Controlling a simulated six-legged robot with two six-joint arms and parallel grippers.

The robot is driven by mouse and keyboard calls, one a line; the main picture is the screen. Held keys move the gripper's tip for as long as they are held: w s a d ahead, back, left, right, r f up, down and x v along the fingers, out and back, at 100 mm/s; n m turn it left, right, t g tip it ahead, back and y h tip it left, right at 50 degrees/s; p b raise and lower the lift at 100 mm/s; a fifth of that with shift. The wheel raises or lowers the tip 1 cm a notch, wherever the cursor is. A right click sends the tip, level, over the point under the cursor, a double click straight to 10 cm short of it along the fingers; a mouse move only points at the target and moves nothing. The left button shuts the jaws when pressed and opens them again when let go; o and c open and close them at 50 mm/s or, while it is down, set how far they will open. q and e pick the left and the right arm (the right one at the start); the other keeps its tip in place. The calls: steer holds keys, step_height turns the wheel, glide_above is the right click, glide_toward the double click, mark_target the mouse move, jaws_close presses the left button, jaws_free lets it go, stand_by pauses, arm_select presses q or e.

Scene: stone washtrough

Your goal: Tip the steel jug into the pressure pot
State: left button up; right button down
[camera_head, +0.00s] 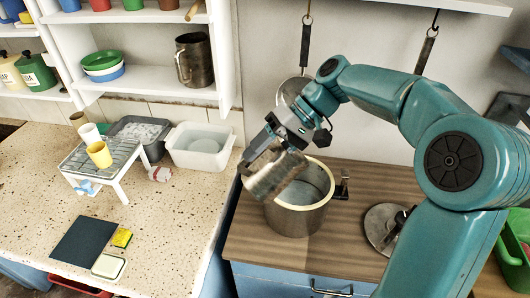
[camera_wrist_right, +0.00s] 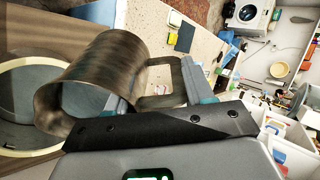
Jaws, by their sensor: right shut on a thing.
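The steel jug (camera_head: 270,176), worn and brownish-grey, hangs strongly tilted above the pressure pot, overlapping its left rim in the head view. My right gripper (camera_head: 262,146) is shut on the jug at its handle side. In the right wrist view the jug (camera_wrist_right: 100,75) lies on its side with its mouth facing left, toward the pot; my right gripper (camera_wrist_right: 155,92) has its fingers around the handle. The pressure pot (camera_head: 293,221) stands open on the wooden worktop, with a pale rim. Its rim also shows in the wrist view (camera_wrist_right: 30,154). No pouring contents are visible. My left gripper is out of view.
A round lid (camera_head: 381,226) lies right of the pot. A white tub (camera_head: 199,147) and a wire rack (camera_head: 102,163) with cups stand on the speckled counter at left. Another metal jug (camera_head: 194,59) is on the shelf. A ladle (camera_head: 292,90) hangs behind the arm.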

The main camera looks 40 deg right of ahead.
steer(key=shift+s+d+t+y+b, duration=0.25)
steer(key=shift+d+t+y+b, duration=0.05)
steer(key=shift+d+y+b, duration=0.45)
stand_by(2.9)
steer(key=shift+r, duration=0.1)
